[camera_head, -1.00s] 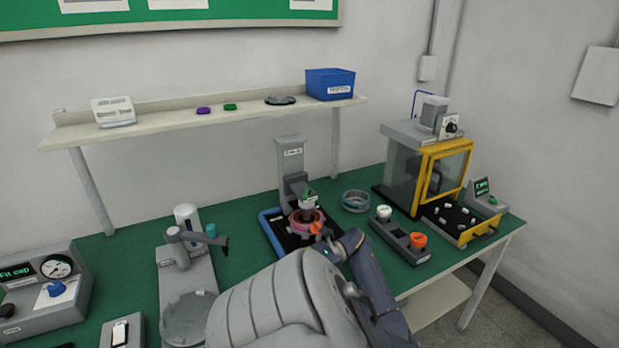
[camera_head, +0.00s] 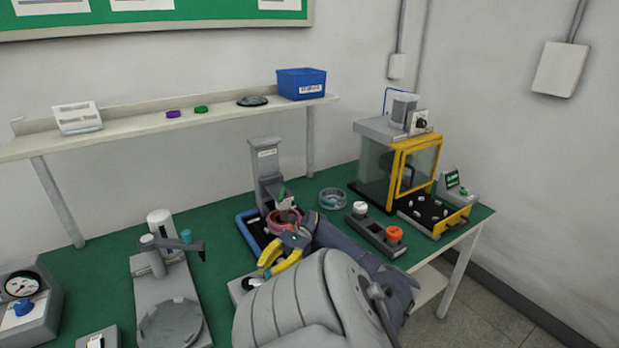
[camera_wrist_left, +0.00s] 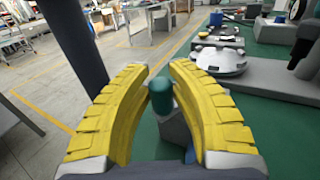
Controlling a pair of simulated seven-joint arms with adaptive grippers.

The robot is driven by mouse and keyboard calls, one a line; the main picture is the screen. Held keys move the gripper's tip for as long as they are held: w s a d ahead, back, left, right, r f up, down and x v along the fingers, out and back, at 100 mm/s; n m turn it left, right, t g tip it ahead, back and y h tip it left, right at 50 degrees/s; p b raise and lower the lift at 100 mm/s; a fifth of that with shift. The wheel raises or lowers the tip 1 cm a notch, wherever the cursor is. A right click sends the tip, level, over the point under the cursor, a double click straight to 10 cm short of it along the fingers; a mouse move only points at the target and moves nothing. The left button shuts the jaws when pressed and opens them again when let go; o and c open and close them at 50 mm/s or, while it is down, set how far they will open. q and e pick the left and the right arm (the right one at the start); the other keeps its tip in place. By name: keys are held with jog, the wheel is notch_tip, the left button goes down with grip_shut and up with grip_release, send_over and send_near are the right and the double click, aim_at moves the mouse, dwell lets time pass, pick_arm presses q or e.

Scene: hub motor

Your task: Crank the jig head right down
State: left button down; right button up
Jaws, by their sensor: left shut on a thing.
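The grey jig column (camera_head: 267,185) stands on the green bench in a blue-edged tray (camera_head: 246,231). In the left wrist view, the gripper (camera_wrist_left: 161,75) is shut on a dark green handle (camera_wrist_left: 160,97), which stands between the fingers above a grey block (camera_wrist_left: 174,130). The fingers hide this handle in the head view. My right gripper is not in view.
A grey press (camera_head: 163,275) with a round plate stands to the left. A glass ring dish (camera_head: 332,198), a box with white and orange knobs (camera_head: 378,232) and a yellow-framed cabinet (camera_head: 412,170) are to the right. A shelf (camera_head: 150,129) runs behind.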

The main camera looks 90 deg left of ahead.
pick_arm(q)
jog(key=shift+r, duration=0.15)
dwell(0.3)
jog(key=c, duration=1.2)
grip_release()
jog(key=shift+o, duration=0.2)
jog(key=v, duration=1.2)
jog(key=shift+s, duration=0.1)
